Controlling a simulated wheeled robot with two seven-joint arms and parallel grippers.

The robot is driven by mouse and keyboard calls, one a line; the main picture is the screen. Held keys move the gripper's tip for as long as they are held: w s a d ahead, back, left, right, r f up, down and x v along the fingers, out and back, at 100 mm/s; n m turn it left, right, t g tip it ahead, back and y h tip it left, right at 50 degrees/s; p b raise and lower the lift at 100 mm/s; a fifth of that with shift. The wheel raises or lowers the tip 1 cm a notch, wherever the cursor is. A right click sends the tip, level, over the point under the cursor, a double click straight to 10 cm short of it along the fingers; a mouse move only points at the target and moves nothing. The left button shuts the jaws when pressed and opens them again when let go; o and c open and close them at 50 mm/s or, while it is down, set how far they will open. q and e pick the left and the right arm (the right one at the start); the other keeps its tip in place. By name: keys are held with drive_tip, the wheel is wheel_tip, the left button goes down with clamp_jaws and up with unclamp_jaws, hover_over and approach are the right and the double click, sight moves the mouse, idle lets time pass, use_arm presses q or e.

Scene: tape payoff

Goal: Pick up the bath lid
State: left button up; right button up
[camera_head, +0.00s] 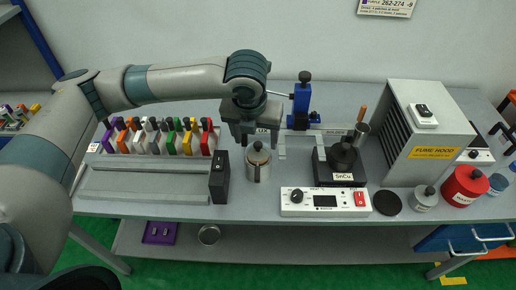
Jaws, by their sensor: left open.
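The bath lid (344,154) appears to be the dark round cover with a knob on top of the black bath (346,180) labelled SnCu, right of the table's middle. My left gripper (249,140) points down above and just behind a metal can (258,168) with a black knob. It is to the left of the bath lid and apart from it. Its jaws are open, and I see nothing held between them. My right gripper is not in view.
A white controller (325,202) stands in front of the bath, with a flat black disc (387,203) beside it. A blue stand (301,105) is behind. The fume hood (432,130) and red pot (464,186) are at right. A black block (219,178) and coloured spools (160,138) are at left.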

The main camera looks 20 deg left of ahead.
sight(257, 146)
use_arm(q)
drive_tip(key=shift+p+x, duration=0.65)
drive_tip(key=shift+x, duration=1.5)
drive_tip(key=shift+d, duration=0.1)
drive_tip(key=c, duration=0.8)
